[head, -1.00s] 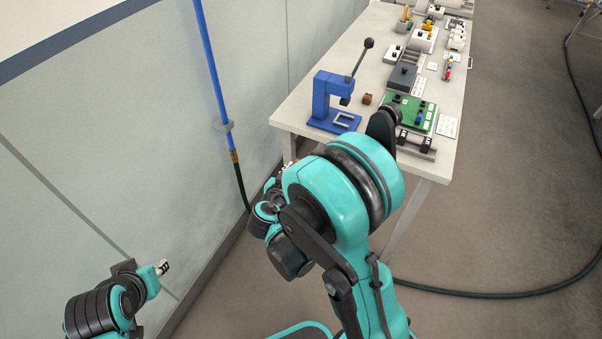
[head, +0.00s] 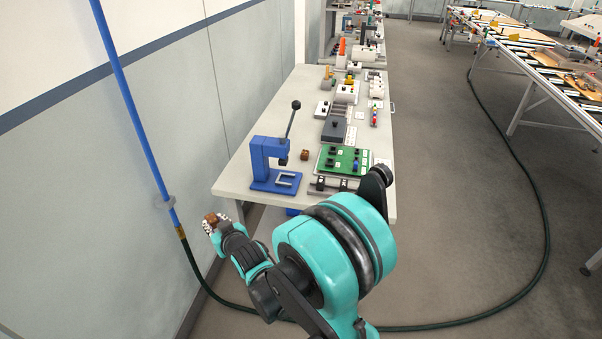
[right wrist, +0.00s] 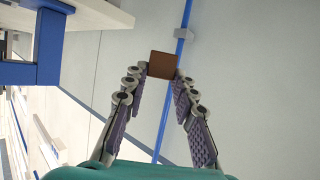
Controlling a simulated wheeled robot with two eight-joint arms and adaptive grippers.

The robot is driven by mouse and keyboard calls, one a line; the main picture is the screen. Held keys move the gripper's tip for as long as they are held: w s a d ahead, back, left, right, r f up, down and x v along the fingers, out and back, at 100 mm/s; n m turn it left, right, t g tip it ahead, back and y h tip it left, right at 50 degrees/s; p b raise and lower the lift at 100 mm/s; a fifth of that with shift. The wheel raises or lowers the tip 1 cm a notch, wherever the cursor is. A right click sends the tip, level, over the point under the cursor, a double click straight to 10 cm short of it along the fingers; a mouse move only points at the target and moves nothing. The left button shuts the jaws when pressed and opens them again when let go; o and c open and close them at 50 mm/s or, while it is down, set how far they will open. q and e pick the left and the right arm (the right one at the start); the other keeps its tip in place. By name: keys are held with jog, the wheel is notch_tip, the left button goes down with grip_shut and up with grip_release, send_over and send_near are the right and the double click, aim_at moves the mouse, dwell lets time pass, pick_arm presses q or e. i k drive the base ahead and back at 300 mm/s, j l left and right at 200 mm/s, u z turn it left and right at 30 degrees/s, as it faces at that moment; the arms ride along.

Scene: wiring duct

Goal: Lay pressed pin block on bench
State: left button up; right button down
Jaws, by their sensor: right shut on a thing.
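My right gripper (head: 210,225) is shut on a small brown pin block (head: 212,217), left of the bench's near left corner and clear of the bench. In the right wrist view the block (right wrist: 162,65) sits between the tips of the two purple-padded fingers (right wrist: 160,76). The grey bench (head: 235,178) runs away from me, with bare top on its left side. A blue lever press (head: 262,163) stands near its front left corner. A second small brown block (head: 305,155) lies on the bench right of the press. My left gripper is out of view.
A green board (head: 345,160) and a dark grey box (head: 334,130) stand right of the press, with several more parts behind. A wall with a blue pipe (head: 130,95) is on the left. A dark hose (head: 545,230) lies on the floor.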

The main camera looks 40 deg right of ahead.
aim_at(381, 148)
jog(key=l+u, duration=0.1)
jog(key=l, duration=2.9)
